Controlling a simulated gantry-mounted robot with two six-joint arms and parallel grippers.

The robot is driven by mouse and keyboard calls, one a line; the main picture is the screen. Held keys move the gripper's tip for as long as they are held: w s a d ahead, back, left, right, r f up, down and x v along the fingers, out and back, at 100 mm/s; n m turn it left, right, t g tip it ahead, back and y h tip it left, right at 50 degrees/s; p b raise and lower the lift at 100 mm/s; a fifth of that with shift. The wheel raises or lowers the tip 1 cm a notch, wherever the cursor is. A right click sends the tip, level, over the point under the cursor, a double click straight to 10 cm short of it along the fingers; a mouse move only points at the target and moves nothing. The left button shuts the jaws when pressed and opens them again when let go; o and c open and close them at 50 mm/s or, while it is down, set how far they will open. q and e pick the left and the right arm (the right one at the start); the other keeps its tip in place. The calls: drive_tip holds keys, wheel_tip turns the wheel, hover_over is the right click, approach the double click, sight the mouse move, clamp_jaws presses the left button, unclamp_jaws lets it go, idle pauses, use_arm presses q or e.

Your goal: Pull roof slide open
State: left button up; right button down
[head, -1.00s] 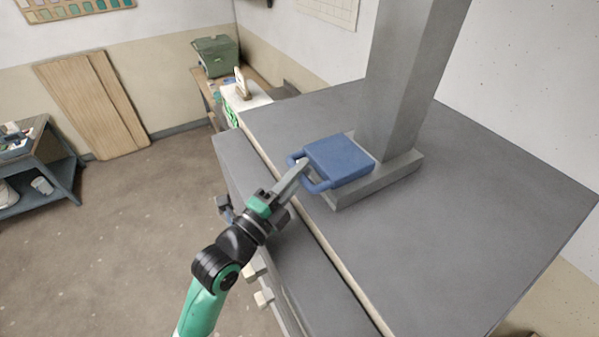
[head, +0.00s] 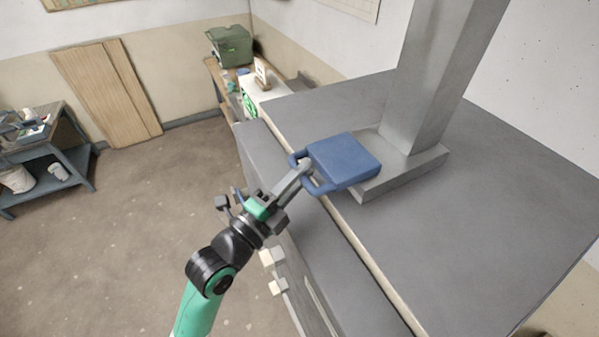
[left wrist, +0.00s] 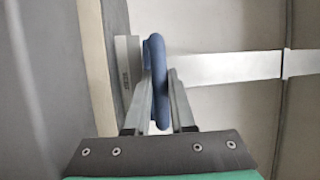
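The roof slide is a flat blue plate (head: 345,158) on the grey base (head: 405,172) of a square column on top of the kiln-like grey block. The plate juts out past the base toward my left arm. Its blue loop handle (head: 322,187) faces my left gripper (head: 303,168). In the left wrist view, the handle bar (left wrist: 158,75) runs between the two fingers of my left gripper (left wrist: 160,90), which are closed around it. The fingertips are partly hidden by the handle in the head view. My right gripper is out of view.
The grey column (head: 425,75) rises behind the plate. The grey top (head: 460,250) is otherwise clear. Green bin (head: 230,46) and bench stand at the back; a blue-grey cart (head: 45,160) stands far left. The floor between is open.

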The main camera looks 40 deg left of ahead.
use_arm(q)
drive_tip(key=shift+o, duration=0.7)
drive_tip(key=shift+s+f, duration=0.1)
drive_tip(key=s, duration=0.2)
drive_tip(key=s+f+b, duration=0.1)
drive_tip(key=s, duration=0.1)
drive_tip(key=shift+s+d, duration=0.2)
drive_tip(key=shift+s, duration=0.15)
drive_tip(key=s+p, duration=0.3)
drive_tip(key=s, duration=0.3)
drive_tip(key=shift+s+d+f, duration=0.2)
drive_tip(key=shift+d+f, duration=0.05)
drive_tip(key=shift+f, duration=0.1)
drive_tip(key=shift+d, duration=0.15)
